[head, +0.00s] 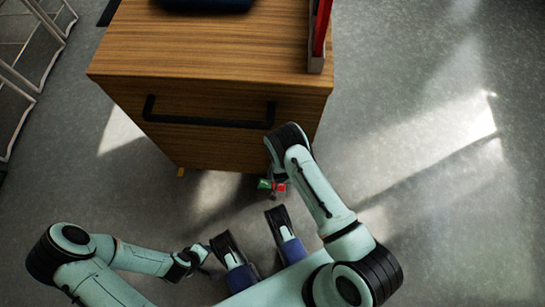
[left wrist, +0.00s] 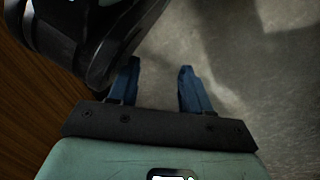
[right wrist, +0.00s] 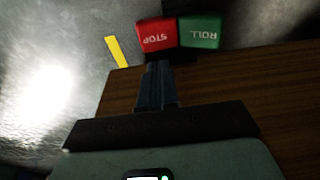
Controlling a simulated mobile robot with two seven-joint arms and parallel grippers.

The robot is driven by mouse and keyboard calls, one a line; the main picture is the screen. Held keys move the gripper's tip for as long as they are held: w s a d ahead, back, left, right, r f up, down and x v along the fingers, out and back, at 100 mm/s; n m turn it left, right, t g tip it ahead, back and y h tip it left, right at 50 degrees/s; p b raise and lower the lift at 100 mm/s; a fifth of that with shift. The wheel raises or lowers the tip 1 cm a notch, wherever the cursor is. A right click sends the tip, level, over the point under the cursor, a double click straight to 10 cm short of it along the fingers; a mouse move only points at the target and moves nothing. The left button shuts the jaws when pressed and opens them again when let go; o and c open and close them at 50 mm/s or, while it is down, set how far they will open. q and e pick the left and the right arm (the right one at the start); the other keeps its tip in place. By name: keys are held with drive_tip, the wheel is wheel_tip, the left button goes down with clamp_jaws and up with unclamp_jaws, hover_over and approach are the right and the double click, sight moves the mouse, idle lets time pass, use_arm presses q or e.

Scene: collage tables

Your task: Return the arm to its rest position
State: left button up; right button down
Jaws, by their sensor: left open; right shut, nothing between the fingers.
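My left gripper (head: 205,251) is low at the left in the head view, apart from the wooden cabinet. The left wrist view shows its blue fingers (left wrist: 157,80) spread with only floor between them. My right arm reaches up toward the lower right corner of the cabinet front. The arm mostly hides my right gripper in the head view. In the right wrist view its fingers (right wrist: 157,68) are together and empty, close to a red STOP block (right wrist: 157,36) and a green ROLL block (right wrist: 200,32). I cannot tell whether they touch the blocks.
The wooden cabinet (head: 215,50) has a black drawer handle (head: 208,122). A red item (head: 322,25) in a holder and a dark blue object (head: 205,4) stand on top. A wire rack (head: 38,50) is at the left. The floor at the right is clear.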

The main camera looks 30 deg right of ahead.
use_arm(q)
drive_tip(key=shift+r, duration=0.3)
use_arm(e)
drive_tip(key=shift+r, duration=0.35)
